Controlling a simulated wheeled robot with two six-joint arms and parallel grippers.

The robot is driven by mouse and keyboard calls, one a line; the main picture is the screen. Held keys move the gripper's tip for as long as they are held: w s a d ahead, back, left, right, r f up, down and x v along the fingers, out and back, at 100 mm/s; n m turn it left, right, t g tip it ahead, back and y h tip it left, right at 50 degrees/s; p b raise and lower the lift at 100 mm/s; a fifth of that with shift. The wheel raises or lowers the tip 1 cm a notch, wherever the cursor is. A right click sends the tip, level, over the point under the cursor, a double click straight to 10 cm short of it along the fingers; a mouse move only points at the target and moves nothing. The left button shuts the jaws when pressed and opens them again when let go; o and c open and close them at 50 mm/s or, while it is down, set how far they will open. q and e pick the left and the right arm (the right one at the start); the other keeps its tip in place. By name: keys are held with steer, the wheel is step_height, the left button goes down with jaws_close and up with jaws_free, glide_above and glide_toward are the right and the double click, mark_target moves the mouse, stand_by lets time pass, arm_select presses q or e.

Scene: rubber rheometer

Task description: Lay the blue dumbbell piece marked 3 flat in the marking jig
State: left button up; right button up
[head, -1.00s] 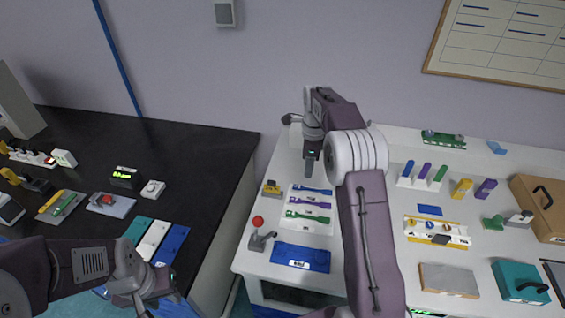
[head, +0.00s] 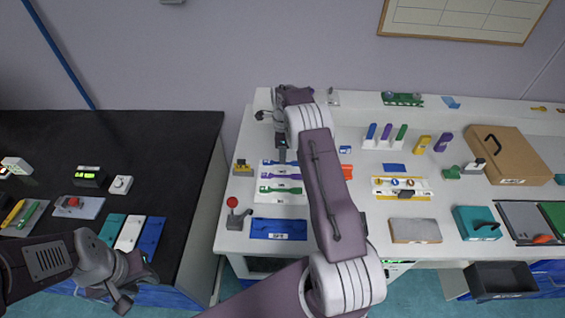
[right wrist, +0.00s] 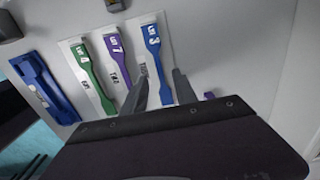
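The blue dumbbell piece marked 3 (right wrist: 155,50) lies flat on a white card (head: 262,196), beside a purple piece marked 7 (right wrist: 118,60) and a green piece (right wrist: 92,78). My right gripper (head: 282,157) is over the blue piece. In the right wrist view its fingers (right wrist: 162,92) are apart, one on each side of the blue piece's unmarked end, with nothing held. A blue block with a white label (head: 279,229) lies in front of the card; it may be the marking jig. My left gripper (head: 122,292) hangs at lower left, its fingers unclear.
A red-knobbed device (head: 236,214) and a yellow object (head: 242,166) stand left of the card. A black bench (head: 165,155) is at left.

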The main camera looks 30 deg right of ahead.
step_height(320, 180, down, 3)
steer(key=shift+a+r, duration=0.1)
steer(key=shift+r, duration=0.1)
steer(key=shift+w+f, duration=0.1)
steer(key=shift+f, duration=0.2)
jaws_close()
steer(key=shift+r, duration=0.1)
stand_by(0.9)
